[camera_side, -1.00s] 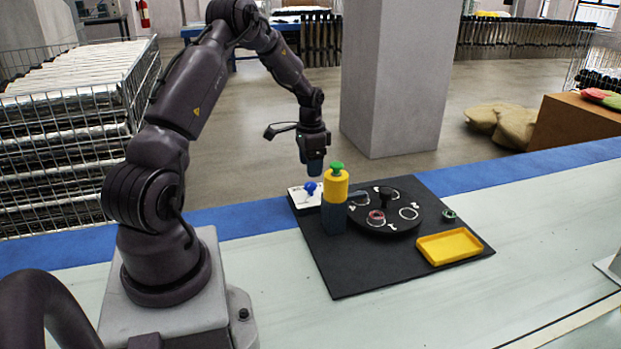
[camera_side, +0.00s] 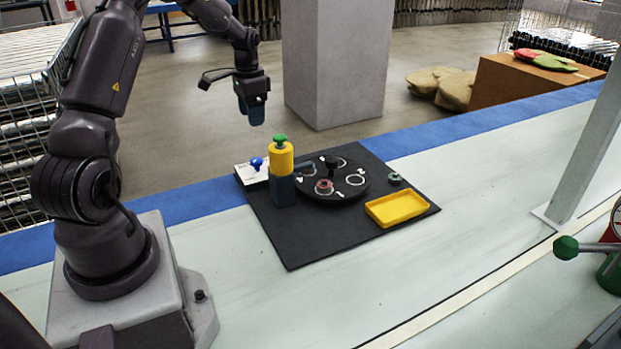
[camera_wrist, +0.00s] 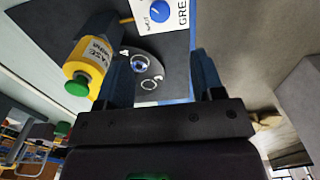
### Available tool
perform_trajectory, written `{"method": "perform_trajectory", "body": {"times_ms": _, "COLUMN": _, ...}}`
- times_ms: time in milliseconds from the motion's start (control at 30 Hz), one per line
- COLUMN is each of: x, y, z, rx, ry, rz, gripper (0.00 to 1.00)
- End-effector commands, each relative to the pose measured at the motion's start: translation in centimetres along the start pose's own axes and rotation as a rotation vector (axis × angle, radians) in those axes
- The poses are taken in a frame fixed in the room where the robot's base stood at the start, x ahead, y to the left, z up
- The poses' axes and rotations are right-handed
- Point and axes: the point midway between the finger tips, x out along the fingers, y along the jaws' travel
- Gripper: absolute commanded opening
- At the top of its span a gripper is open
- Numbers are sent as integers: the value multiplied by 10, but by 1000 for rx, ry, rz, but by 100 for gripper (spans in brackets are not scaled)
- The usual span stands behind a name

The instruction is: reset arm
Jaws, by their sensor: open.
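My gripper (camera_side: 252,108) hangs above the back edge of the black board (camera_side: 290,245), up and left of the yellow cylinder. It is open and empty, with blue fingers pointing down; both fingers show apart in the wrist view (camera_wrist: 160,80). The yellow cylinder (camera_side: 281,160) with a green knob on top (camera_side: 280,140) stands upright on a dark blue block (camera_side: 282,191). A black round plate (camera_side: 345,192) with white rings, a dark knob and a red ring (camera_side: 324,187) lies beside it. A blue knob (camera_side: 256,163) stands on a white card (camera_side: 246,175) at the back left.
A yellow tray (camera_side: 397,219) lies at the board's right corner, with a small green ring (camera_side: 395,179) behind it. A grey post (camera_side: 585,150) and a green-knobbed lever (camera_side: 566,247) stand at right. The pale table (camera_side: 460,190) between is clear.

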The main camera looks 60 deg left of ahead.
Motion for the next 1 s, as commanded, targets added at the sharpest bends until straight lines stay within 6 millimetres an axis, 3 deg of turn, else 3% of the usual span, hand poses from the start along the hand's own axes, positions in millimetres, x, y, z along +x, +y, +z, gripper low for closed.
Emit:
{"method": "perform_trajectory", "body": {"times_ms": 67, "x": 3, "y": 3, "z": 2, "rx": -59, "ry": -4, "rz": 8, "gripper": 62}}
{"method": "perform_trajectory", "body": {"times_ms": 167, "x": 8, "y": 22, "z": 18, "rx": -179, "ry": -40, "rz": 40, "gripper": 62}}
{"method": "perform_trajectory", "body": {"times_ms": 367, "x": -36, "y": 83, "z": 26, "rx": -284, "ry": -30, "rz": 5, "gripper": 62}}
{"method": "perform_trajectory", "body": {"times_ms": 567, "x": -86, "y": 159, "z": 40, "rx": -313, "ry": 41, "rz": -43, "gripper": 62}}
{"method": "perform_trajectory", "body": {"times_ms": 800, "x": -130, "y": 249, "z": 78, "rx": -272, "ry": 192, "rz": -61, "gripper": 62}}
{"method": "perform_trajectory", "body": {"times_ms": 1000, "x": -148, "y": 304, "z": 116, "rx": -155, "ry": 339, "rz": -33, "gripper": 62}}
